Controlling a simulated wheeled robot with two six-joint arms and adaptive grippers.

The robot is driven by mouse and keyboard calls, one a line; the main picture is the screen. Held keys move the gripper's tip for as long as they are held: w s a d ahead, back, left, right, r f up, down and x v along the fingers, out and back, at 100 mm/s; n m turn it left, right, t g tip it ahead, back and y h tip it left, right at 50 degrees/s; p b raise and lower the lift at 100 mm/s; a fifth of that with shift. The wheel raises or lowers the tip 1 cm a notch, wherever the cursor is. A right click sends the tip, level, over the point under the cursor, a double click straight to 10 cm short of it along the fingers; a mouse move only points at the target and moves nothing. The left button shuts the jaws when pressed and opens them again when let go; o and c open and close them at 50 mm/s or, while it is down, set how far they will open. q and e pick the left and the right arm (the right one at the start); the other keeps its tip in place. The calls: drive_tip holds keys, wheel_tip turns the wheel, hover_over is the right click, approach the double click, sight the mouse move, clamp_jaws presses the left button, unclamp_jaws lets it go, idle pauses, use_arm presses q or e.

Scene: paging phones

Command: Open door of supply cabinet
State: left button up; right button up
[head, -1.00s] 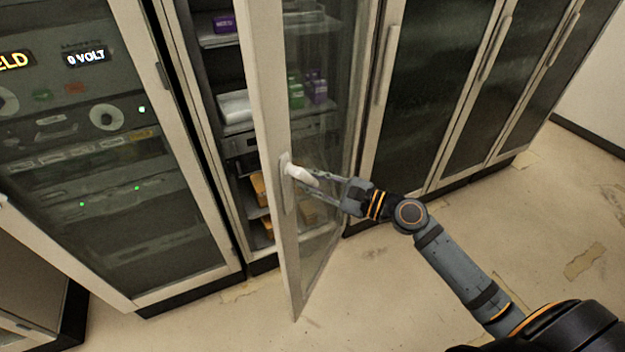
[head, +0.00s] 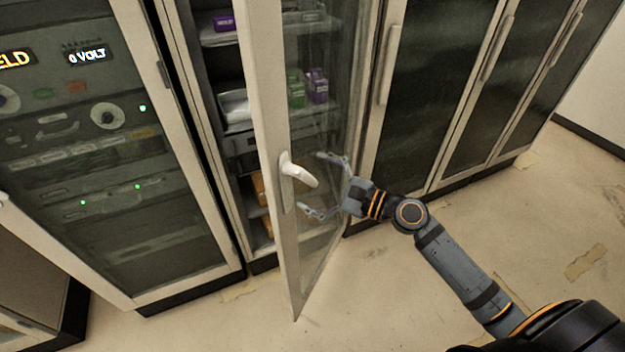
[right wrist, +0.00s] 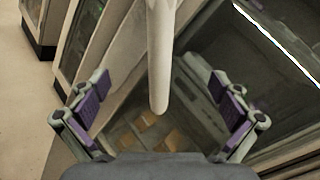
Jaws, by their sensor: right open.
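The supply cabinet (head: 205,110) stands left of centre in the head view, with its glass door (head: 270,130) swung well out from the frame. The white door handle (head: 299,174) sticks out from the door's pale edge strip. My right gripper (head: 312,183) is open, with one finger above and one below the handle, and does not grip it. In the right wrist view the handle (right wrist: 160,60) hangs down between the spread fingers (right wrist: 160,112), apart from both purple pads. My left gripper is out of view.
Shelves inside hold purple boxes (head: 317,86), a green box (head: 296,92) and a white tray (head: 235,106). A closed equipment cabinet (head: 110,275) stands at the left. Closed dark glass cabinets (head: 435,85) stand at the right. The floor (head: 400,290) in front is clear.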

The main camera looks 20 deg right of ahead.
idle(0.5)
drive_tip(key=shift+s+d, duration=0.15)
drive_tip(key=shift+s, duration=0.15)
drive_tip(key=shift+v, duration=0.95)
drive_tip(key=p+v, duration=0.6)
drive_tip(key=p, duration=0.7)
drive_tip(key=shift+s+d, duration=0.2)
